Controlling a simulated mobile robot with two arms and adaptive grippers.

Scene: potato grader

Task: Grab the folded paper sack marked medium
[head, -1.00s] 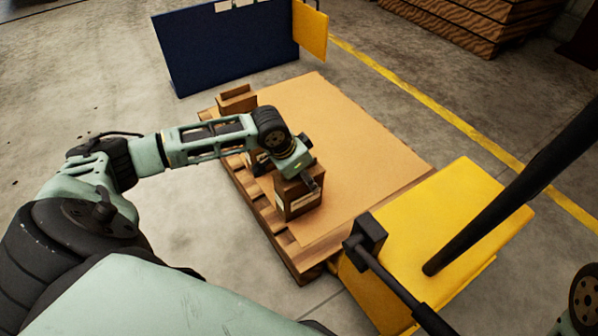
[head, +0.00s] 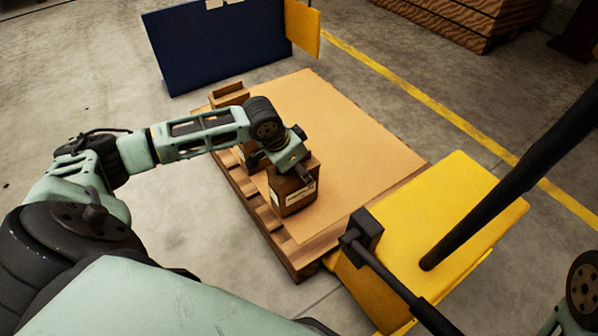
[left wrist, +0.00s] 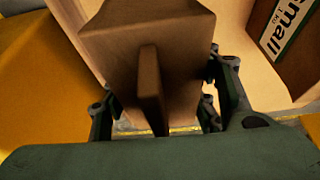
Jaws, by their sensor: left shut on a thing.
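A brown folded paper sack block (head: 287,205) with a pale label on its side stands at the front left of the pallet's tan sheet. I cannot read its mark. My left gripper (head: 304,178) reaches down over its top. In the left wrist view the brown block (left wrist: 185,50), with a raised upright ridge, sits between the fingers of my left gripper (left wrist: 160,105), which is shut on it. My right gripper is out of view.
The wooden pallet (head: 297,262) carries a tan sheet (head: 345,140), mostly clear. Another brown block (head: 230,94) stands at its back left. A yellow platform (head: 460,205) with a black bar (head: 510,185) adjoins the right side. A dark blue panel (head: 215,50) stands behind.

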